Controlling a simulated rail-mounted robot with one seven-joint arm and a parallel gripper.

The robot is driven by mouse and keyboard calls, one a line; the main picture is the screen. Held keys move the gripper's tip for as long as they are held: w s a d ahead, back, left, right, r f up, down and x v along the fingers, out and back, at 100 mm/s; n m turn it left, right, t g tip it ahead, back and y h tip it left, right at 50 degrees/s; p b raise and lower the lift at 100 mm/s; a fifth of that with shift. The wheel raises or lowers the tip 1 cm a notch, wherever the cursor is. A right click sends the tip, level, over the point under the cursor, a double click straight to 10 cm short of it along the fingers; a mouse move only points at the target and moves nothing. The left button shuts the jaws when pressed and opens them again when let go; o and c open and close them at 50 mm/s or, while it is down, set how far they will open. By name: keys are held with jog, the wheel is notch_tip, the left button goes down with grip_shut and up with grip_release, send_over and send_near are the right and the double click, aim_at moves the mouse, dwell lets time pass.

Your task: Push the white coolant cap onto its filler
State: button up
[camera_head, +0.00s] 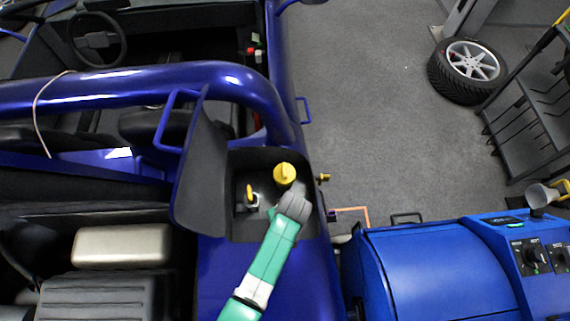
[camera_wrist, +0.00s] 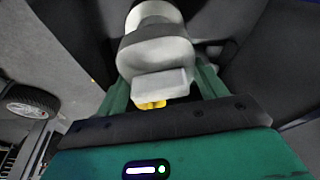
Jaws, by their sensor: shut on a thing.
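My gripper (camera_head: 292,204) reaches into the dark recess at the rear of the blue car, just below a round yellow cap in the head view. In the wrist view, my gripper (camera_wrist: 160,100) has its green fingers on either side of a pale grey-white piece, apparently the white coolant cap (camera_wrist: 155,53), and is shut on it. The piece has a blocky tab toward me and a wider rounded body beyond.
The yellow cap (camera_head: 285,174) and a yellow-handled stick (camera_head: 250,192) stand close by in the recess. A dark raised panel (camera_head: 203,165) borders it on the left, with the blue roll bar (camera_head: 215,80) behind. A blue machine (camera_head: 430,270) stands at right; grey floor lies beyond.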

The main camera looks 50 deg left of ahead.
jog(key=shift+f+b, duration=1.4)
jog(key=shift+f, duration=0.5)
jog(key=shift+f, duration=0.55)
jog(key=o, duration=0.7)
jog(key=shift+r, duration=0.1)
jog(key=p+v, duration=1.1)
jog(key=shift+r, duration=0.1)
dwell(0.4)
